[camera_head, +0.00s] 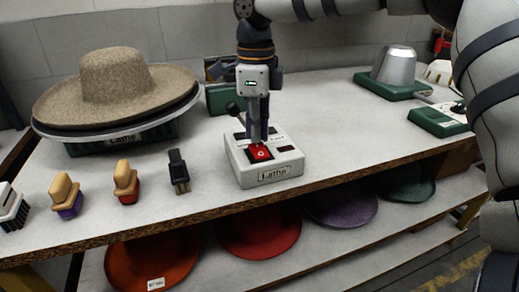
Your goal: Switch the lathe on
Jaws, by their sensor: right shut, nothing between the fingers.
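The lathe's control box (272,173) is white with a "Lathe" label on its front and stands on the workbench. My left gripper is not in view.
Several brushes, such as the red-bristled one (126,182), stand along the front left of the bench (330,120). A metal hat form (395,66) on a green base and another green box (440,119) are at the right. Coloured hats, one red (260,235), lie on the shelf below.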

